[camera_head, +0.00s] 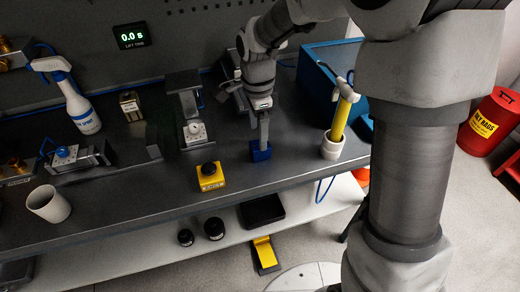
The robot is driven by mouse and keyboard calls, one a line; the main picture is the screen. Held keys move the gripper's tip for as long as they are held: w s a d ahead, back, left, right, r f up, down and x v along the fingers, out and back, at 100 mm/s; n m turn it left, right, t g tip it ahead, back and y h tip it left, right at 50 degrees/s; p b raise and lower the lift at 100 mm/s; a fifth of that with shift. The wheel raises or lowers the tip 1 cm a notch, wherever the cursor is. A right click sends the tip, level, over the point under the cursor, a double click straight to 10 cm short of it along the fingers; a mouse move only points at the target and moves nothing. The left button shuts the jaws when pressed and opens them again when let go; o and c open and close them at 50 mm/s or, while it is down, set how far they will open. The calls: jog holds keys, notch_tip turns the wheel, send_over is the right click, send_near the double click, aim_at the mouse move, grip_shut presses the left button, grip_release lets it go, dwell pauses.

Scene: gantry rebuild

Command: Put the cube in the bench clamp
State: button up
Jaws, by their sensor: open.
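The small blue cube (260,151) stands on the dark bench top, near the middle of the picture. My gripper (262,140) points down directly over it, with its fingertips at the cube's upper part. The gripper is open; one finger shows side-on and covers part of the cube, and whether the fingers touch it cannot be told. A metal fixture with jaws and a blue knob, which looks like the bench clamp (92,157), sits at the left of the bench. Nothing can be seen between its jaws.
Between cube and clamp stand a yellow button box (210,177) and a dial-gauge stand (194,131). A holder with a yellow-handled tool (332,148) stands right of the cube.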

jog(key=shift+s+d+f, duration=0.1)
jog(key=shift+s+f, duration=0.05)
jog(key=shift+f, duration=1.35)
jog(key=shift+s+d+f, duration=0.1)
jog(key=shift+f, duration=1.4)
grip_shut()
